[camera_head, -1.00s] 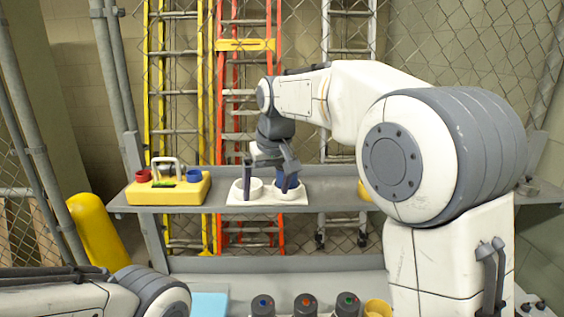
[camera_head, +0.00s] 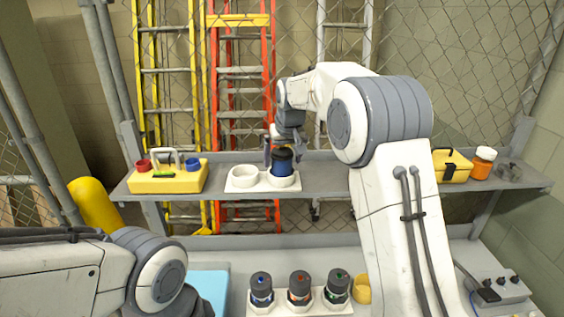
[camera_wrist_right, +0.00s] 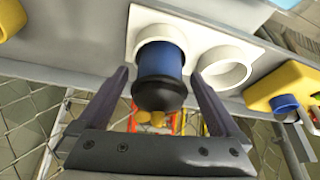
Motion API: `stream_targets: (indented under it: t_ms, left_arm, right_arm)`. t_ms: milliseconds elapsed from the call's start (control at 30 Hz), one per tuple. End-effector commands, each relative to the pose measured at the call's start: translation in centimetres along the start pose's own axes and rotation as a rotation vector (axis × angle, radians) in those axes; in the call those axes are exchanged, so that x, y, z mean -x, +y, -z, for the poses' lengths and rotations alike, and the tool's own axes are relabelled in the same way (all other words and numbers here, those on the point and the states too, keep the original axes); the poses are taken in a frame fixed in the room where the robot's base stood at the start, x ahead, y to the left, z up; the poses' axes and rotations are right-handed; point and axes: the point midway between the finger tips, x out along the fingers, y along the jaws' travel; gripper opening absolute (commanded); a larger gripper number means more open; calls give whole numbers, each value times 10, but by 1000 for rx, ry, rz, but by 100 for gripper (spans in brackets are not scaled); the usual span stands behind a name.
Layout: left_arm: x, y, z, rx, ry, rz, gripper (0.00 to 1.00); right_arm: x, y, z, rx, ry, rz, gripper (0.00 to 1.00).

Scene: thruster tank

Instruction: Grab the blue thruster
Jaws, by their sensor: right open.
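The blue thruster (camera_head: 282,167), a blue cylinder with a black cap, stands in the right ring of a white two-ring holder (camera_head: 241,187) on the shelf. The left ring is empty. In the right wrist view the thruster (camera_wrist_right: 160,66) shows its black end toward me, with the holder (camera_wrist_right: 226,68) beyond.
A yellow box (camera_head: 166,182) with red and blue caps is left on the shelf (camera_head: 330,180). Another yellow box (camera_head: 452,166) and an orange jar (camera_head: 483,163) are at right. Three dark-topped canisters (camera_head: 299,288) stand on the lower bench. Ladders are behind the fence.

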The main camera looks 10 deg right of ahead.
Motion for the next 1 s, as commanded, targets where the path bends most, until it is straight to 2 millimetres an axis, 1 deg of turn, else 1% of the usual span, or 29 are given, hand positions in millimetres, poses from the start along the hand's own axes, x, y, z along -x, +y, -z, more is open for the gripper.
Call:
stream_targets:
  t_ms: [33,100,233,433,467,500,567,600,667,700,1000]
  left_arm:
    - [10,1,1,0,0,0,50]
    - [14,1,1,1,0,0,50]
    - [16,1,1,1,-1,0,50]
    - [14,1,1,0,-1,0,50]
    - [14,1,1,0,-1,0,50]
    - [14,1,1,0,-1,0,50]
    - [14,1,1,0,-1,0,50]
    - [14,1,1,0,-1,0,50]
    - [14,1,1,0,-1,0,50]
    - [14,1,1,0,-1,0,50]
    - [12,1,0,0,-1,0,50]
  right_arm:
    - [-4,0,1,0,-6,0,100]
    - [-13,0,1,0,-3,0,100]
    - [-22,0,0,0,0,0,100]
    - [-23,0,0,0,1,0,100]
    - [-23,0,0,0,1,0,88]
    - [-23,0,0,0,1,0,73]
    - [-23,0,0,0,1,0,50]
    - [-23,0,0,0,1,0,35]
    - [-23,0,0,0,1,0,12]
    - [-22,0,1,0,4,0,5]
    - [-20,0,3,0,5,0,5]
